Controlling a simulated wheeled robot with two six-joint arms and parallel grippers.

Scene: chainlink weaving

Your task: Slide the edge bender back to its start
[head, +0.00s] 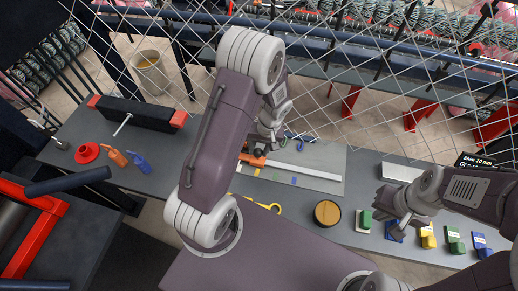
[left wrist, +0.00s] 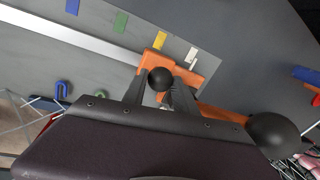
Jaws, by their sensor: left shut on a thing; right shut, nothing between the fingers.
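The edge bender's orange slider (head: 251,160) sits at the left end of a pale straight rail (head: 300,170) on a grey plate (head: 325,158). My left gripper (head: 264,146) is over the slider, partly hidden by its own arm. In the left wrist view the orange slider (left wrist: 152,60) is beside yellow and white marks, at the rail's right end. There my left gripper (left wrist: 160,88) is shut on the black ball knob (left wrist: 160,78). Green and blue marks lie further left along the plate. My right gripper (head: 398,226) is shut and empty, near the coloured blocks.
Several coloured blocks (head: 427,237) stand along the table's right side. A round amber tin (head: 327,213) and yellow-handled tool (head: 265,205) lie at the front. A black box with red ends (head: 135,113), a red ring (head: 87,152) and orange and blue items are left. Wire mesh hangs behind.

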